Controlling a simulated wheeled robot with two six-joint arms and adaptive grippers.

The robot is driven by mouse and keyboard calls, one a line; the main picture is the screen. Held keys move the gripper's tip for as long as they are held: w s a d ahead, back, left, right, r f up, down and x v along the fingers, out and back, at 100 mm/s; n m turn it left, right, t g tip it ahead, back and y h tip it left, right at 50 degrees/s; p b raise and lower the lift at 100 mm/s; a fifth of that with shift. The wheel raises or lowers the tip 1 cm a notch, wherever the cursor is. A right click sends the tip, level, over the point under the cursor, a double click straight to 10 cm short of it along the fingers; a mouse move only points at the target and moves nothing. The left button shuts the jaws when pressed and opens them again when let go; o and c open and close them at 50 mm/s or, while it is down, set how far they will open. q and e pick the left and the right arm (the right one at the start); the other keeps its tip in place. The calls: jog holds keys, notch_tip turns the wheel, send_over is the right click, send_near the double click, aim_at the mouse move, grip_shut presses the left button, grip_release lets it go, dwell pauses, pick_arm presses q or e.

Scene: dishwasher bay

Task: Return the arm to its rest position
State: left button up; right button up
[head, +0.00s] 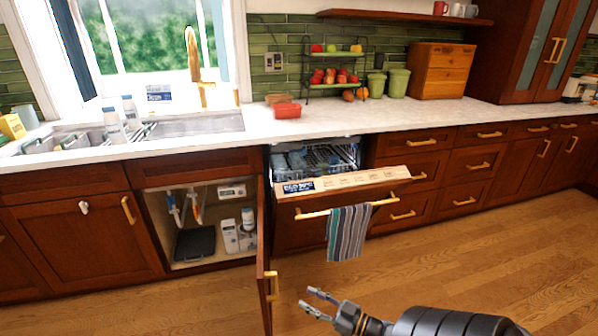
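My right gripper (318,304) is in the lower middle of the head view, its arm coming in from the bottom right. Its two fingers are spread apart with nothing between them. It is in front of the dishwasher (345,187) and over the wooden floor, right of the open cabinet door (264,255). My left gripper and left arm do not show.
The dishwasher drawer is partly pulled out, with a striped towel (347,233) on its handle. The sink cabinet (205,262) is open, showing pipes and bottles. The floor (470,265) at right is clear. A red container (287,110) sits on the counter.

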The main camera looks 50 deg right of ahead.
notch_tip(320, 180, down, 12)
jog(key=s+d+m+g+h, duration=0.2)
jog(key=s+d+g+h, duration=0.1)
jog(key=h, duration=0.1)
jog(key=s+a+f+m+g+h, duration=0.1)
jog(key=s+a+f+g, duration=0.25)
jog(key=s+f, duration=0.5)
jog(key=s+a+f+g+h, duration=0.1)
jog(key=s+a+f+g, duration=0.3)
jog(key=f, duration=0.8)
jog(key=s+a+f+g, duration=0.5)
jog(key=s+a, duration=0.3)
jog(key=s, duration=0.1)
jog(key=d+p+v, duration=0.2)
jog(key=p+v, duration=1.1)
jog(key=p, duration=0.1)
jog(key=shift+s+a+r+n+g+y, duration=0.25)
jog(key=shift+s+r+n+g+y, duration=0.05)
jog(key=shift+s+g+y, duration=0.1)
jog(key=shift+d, duration=0.1)
